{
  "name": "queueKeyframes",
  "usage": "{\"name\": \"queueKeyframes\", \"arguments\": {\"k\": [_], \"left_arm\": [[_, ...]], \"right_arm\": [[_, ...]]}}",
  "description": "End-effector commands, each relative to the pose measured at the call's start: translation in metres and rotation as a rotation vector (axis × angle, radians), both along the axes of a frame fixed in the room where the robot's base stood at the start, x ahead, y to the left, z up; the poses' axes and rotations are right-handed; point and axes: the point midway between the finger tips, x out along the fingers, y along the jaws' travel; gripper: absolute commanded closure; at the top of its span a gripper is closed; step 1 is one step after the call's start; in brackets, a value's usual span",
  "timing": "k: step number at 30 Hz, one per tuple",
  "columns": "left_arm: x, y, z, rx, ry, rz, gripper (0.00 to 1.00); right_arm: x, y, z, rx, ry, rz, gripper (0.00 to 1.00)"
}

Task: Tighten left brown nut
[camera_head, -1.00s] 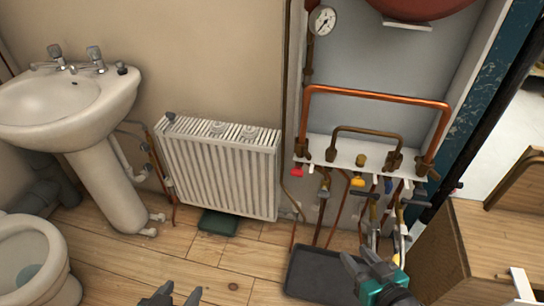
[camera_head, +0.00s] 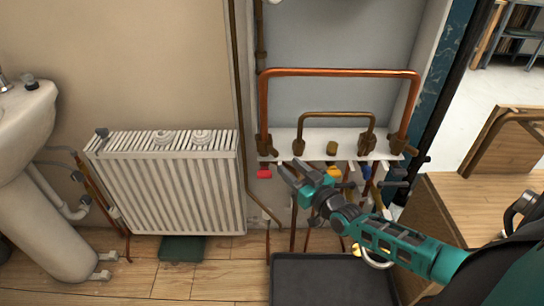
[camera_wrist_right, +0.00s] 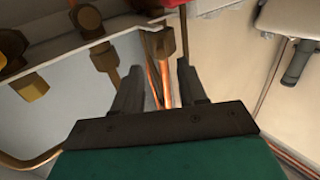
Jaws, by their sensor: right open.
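The left brown nut (camera_head: 265,146) is at the foot of the left leg of the large copper pipe (camera_head: 340,73), on the white shelf. In the right wrist view the nut (camera_wrist_right: 162,42) shows just beyond the fingertips, between their lines, with the copper pipe running from it. My right gripper (camera_head: 292,171) is open and empty, just in front of the shelf, below and right of the nut. In the right wrist view its fingers (camera_wrist_right: 160,72) stand apart; contact with the nut is not visible. My left gripper is out of view.
A second brown nut (camera_head: 299,146) holds the smaller brass pipe close by on the right. A red valve handle (camera_head: 264,173) is just below the left nut. A brass cap (camera_head: 332,147) is mid-shelf. A white radiator (camera_head: 175,185) stands left; a wooden cabinet (camera_head: 490,205) stands right.

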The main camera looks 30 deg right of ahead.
Motion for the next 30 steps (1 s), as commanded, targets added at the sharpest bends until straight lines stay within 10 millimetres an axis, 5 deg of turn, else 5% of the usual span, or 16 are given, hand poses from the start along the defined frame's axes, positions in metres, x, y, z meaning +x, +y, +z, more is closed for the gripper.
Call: {"name": "queueKeyframes", "arguments": {"k": [13, 27, 30], "left_arm": [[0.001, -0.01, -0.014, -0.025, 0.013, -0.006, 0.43], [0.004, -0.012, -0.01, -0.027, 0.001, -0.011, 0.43], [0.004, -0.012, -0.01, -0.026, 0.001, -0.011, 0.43]], "right_arm": [[0.07, 0.005, -0.002, 0.0, -0.001, 0.001, 0.58], [0.08, 0.005, 0.0, -0.001, 0.002, 0.001, 0.58], [0.08, 0.005, 0.0, -0.001, 0.002, 0.001, 0.68]]}}
